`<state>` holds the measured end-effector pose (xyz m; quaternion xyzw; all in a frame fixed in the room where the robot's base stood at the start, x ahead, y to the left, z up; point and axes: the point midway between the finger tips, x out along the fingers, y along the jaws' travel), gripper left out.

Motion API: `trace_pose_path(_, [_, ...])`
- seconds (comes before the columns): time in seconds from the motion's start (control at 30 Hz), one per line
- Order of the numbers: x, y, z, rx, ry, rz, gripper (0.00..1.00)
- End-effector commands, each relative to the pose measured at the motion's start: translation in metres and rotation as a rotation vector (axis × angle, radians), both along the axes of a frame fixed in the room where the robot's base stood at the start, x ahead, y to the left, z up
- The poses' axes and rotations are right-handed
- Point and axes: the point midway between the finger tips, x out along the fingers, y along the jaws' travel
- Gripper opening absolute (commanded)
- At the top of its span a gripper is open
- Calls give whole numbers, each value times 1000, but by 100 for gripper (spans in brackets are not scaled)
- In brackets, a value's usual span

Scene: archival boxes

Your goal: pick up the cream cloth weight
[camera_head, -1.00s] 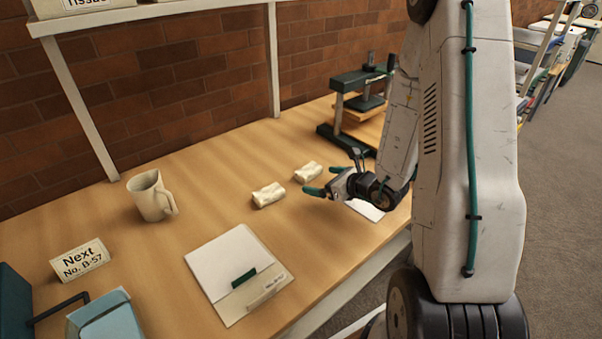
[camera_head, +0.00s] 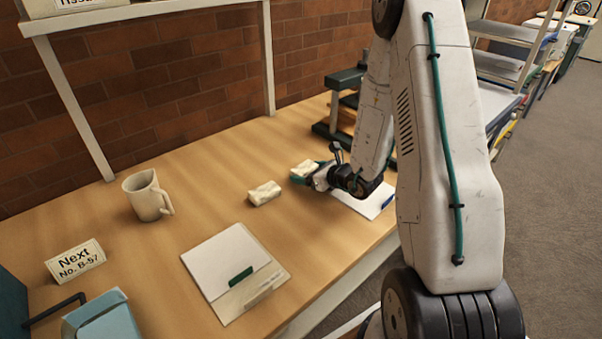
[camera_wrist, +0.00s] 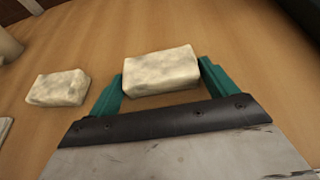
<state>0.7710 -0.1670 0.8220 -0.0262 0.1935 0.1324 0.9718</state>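Two cream cloth weights lie on the wooden table. The nearer-left one (camera_head: 264,193) lies clear of my gripper and also shows at the left in the wrist view (camera_wrist: 58,87). The other cream weight (camera_head: 304,169) is at my gripper (camera_head: 309,172). In the wrist view this weight (camera_wrist: 160,71) sits between the two green fingers of my gripper (camera_wrist: 161,72), one on each side. The fingers stand about as wide apart as before, with little or no gap to the weight. Firm contact cannot be made out.
A beige mug (camera_head: 147,196) stands left of the weights. A folder with papers (camera_head: 232,272) lies in front. A white sheet (camera_head: 366,200) lies beside my gripper. A dark green press (camera_head: 345,80) stands behind. A sign (camera_head: 75,262) and blue box (camera_head: 103,318) are at left.

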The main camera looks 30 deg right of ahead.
Motion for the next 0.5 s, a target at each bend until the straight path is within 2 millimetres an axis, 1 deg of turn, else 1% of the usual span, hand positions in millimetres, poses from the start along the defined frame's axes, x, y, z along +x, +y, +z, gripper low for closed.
trace_pose_path(0.03, [0,0,0,0,0,0,69])
trace_pose_path(0.07, [0,0,0,0,0,1,61])
trace_pose_path(0.1, [0,0,0,0,0,1,50])
trace_pose_path(0.13, [0,0,0,0,0,1,46])
trace_pose_path(0.5, [0,0,4,0,-2,0,46])
